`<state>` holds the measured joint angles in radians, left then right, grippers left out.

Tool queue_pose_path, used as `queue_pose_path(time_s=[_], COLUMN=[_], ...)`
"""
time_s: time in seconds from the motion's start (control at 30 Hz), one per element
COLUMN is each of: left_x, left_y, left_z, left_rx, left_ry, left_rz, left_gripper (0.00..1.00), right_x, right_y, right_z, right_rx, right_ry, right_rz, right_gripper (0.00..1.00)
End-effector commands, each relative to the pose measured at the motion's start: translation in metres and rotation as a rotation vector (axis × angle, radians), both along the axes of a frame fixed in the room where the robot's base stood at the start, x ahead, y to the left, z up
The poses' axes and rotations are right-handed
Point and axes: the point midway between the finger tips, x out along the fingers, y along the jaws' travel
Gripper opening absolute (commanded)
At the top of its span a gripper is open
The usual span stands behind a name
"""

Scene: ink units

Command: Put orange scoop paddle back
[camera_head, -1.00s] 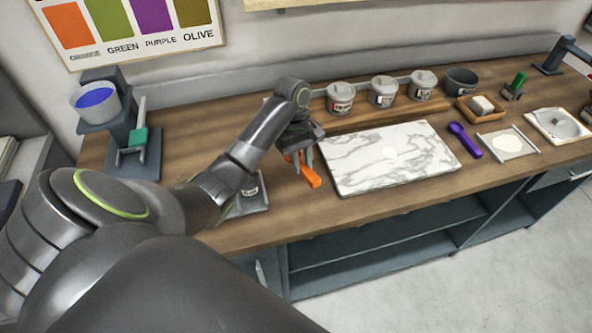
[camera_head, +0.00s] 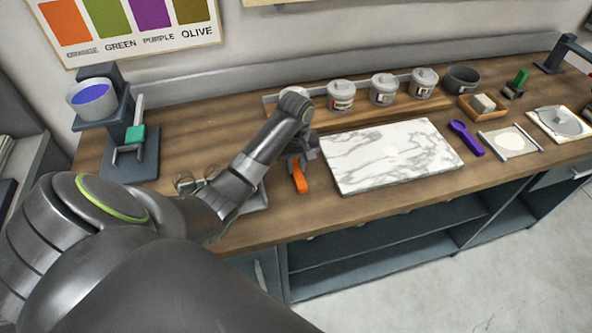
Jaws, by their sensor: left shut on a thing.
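The orange scoop paddle (camera_head: 299,181) is at the left edge of the marble slab, with its orange part hanging below my left gripper (camera_head: 300,163). My left gripper is shut on the paddle; its fingers and the paddle's upper part are largely hidden by my wrist. Whether the paddle's lower end touches the wooden counter I cannot tell. A purple scoop paddle (camera_head: 466,138) lies on the counter right of the slab. My right gripper is not in view.
The marble slab (camera_head: 385,160) lies right of my gripper. Several lidded pots, including one pot (camera_head: 341,95), stand behind it. A grey tray (camera_head: 257,199) is partly hidden by my arm. A stand with a blue-filled cup (camera_head: 92,99) is at the left.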

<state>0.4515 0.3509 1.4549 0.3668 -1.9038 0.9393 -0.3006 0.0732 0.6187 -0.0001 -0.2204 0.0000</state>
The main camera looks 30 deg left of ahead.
Motion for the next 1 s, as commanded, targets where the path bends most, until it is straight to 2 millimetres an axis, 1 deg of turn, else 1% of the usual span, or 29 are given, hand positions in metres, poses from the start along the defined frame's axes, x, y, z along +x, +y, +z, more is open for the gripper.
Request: queue_pose_path(time_s=[0.1, 0.17, 0.5, 0.53, 0.67, 0.7, 1.0], left_x=[-0.001, 0.0, 0.0, 0.0, 0.0, 0.0, 0.0], left_y=[0.0, 0.0, 0.0, 0.0, 0.0, 0.0, 0.0], left_z=[-0.016, -0.02, -0.023, -0.023, -0.023, -0.023, -0.022], left_rx=[-0.001, 0.0, 0.0, 0.0, 0.0, -0.001, 0.001], left_ry=[0.003, 0.001, 0.001, 0.001, 0.001, 0.001, -0.001], left_rz=[0.001, 0.001, 0.001, 0.001, 0.001, 0.001, 0.0], left_gripper=[0.0, 0.0, 0.0, 0.24, 0.41, 0.43, 0.43], right_x=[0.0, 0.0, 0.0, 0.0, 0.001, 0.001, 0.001], right_y=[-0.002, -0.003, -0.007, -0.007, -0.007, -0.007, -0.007], right_z=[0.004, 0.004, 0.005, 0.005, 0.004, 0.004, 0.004], right_rx=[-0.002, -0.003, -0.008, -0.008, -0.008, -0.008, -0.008], right_ry=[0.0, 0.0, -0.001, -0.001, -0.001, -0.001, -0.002], right_rz=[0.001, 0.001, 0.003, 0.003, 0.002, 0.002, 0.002], right_gripper=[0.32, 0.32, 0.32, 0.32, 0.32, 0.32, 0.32])
